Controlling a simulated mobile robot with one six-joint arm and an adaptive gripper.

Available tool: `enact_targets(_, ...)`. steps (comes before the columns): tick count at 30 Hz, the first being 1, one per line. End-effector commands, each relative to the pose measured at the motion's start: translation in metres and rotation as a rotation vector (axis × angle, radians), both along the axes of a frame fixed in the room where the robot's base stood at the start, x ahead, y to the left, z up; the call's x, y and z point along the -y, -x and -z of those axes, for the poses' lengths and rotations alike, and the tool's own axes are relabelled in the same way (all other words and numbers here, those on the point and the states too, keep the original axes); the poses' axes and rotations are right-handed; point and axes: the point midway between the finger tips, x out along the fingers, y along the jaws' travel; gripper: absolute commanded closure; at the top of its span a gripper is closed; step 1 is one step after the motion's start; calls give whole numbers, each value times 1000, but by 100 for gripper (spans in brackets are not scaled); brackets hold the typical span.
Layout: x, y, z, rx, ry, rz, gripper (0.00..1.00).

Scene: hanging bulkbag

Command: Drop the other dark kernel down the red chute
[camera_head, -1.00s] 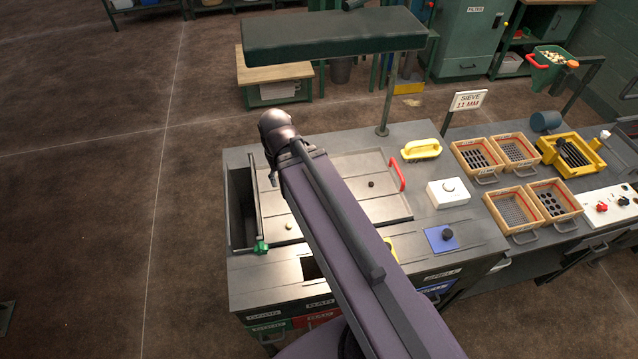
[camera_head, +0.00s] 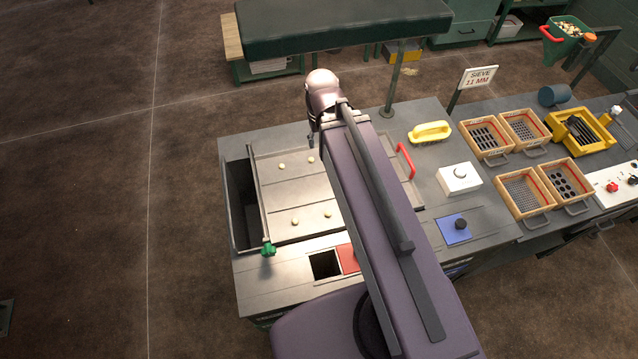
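The tray (camera_head: 270,195) holds several small pale kernels (camera_head: 295,222), spread over its left and middle part. No dark kernel shows on the visible part of the tray; my arm covers its right part. The red chute (camera_head: 348,258) shows as a red patch at the bench front, partly hidden by my arm, beside a dark square opening (camera_head: 325,264). My gripper (camera_head: 311,141) points down over the back of the tray, mostly hidden behind my wrist. Its fingers are too small and dark to tell whether they are open or hold anything.
A blue pad (camera_head: 452,234) with a dark round object (camera_head: 460,224) lies right of my arm. A dark green panel (camera_head: 340,27) overhangs behind. A green knob (camera_head: 268,249) sits at the tray's front left.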

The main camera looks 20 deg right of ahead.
Motion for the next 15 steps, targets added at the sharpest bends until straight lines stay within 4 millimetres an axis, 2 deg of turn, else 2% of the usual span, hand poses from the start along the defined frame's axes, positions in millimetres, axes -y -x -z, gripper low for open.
enact_targets(3,0,0,0,0,0,0,43)
enact_targets(5,0,0,0,0,0,0,36)
enact_targets(11,0,0,7,0,0,0,36)
enact_targets(15,0,0,21,0,0,0,36)
